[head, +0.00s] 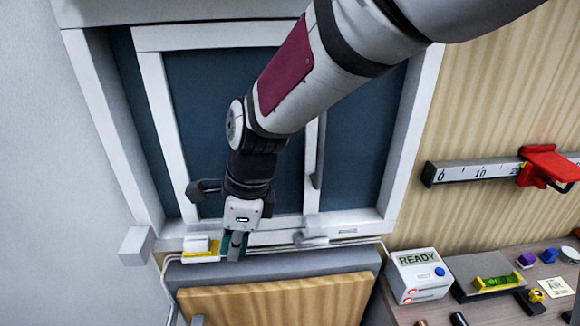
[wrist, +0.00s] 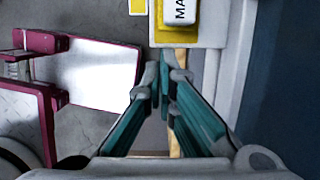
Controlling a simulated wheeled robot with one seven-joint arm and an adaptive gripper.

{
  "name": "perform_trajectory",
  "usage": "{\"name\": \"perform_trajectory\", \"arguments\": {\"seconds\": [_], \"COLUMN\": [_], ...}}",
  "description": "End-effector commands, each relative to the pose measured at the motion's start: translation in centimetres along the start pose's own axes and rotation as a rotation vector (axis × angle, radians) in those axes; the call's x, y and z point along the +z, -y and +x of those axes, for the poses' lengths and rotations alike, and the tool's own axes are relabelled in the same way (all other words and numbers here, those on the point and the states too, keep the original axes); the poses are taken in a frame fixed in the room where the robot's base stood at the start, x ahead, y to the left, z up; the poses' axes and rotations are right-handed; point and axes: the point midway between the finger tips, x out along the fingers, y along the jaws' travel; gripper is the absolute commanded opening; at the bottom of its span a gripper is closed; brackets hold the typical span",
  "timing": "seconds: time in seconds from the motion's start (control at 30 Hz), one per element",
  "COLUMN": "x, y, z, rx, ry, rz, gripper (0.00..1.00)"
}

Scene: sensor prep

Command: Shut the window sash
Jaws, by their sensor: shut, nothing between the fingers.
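The window sash (head: 160,125) is a white-framed dark pane inside the white window frame (head: 400,150) in the head view. A strip of dark shows between the sash's left stile and the left jamb, and dark pane also shows to its right. A grey upright bar handle (head: 320,150) is at the sash's right stile. My gripper (head: 236,247) points down below the sill, left of the handle and apart from it. Its teal fingers are together and empty in the wrist view (wrist: 164,78). My arm hides the middle of the sash.
A yellow-and-white labelled box (head: 198,247) is close left of my gripper; it also shows in the wrist view (wrist: 205,32). A grey lever (head: 311,239) lies on the sill. A wooden panel (head: 280,300) is below. A READY box (head: 418,275) and small parts crowd the right bench.

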Motion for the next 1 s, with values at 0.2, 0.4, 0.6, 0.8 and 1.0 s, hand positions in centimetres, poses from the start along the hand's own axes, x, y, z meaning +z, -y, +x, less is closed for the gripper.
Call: {"name": "perform_trajectory", "arguments": {"seconds": [0.2, 0.4, 0.6, 0.8, 1.0], "x": [3.8, 5.5, 5.8, 5.9, 5.9], "y": [-0.3, -0.1, 0.0, 0.0, -0.1], "z": [0.8, 1.3, 1.5, 1.5, 1.2], "rx": [0.001, 0.0, 0.0, 0.0, -0.001], "ry": [-0.001, 0.0, 0.0, 0.002, 0.003], "rz": [-0.002, 0.0, 0.0, -0.001, -0.001], "gripper": [0.0, 0.0, 0.0, 0.0, 0.0]}}
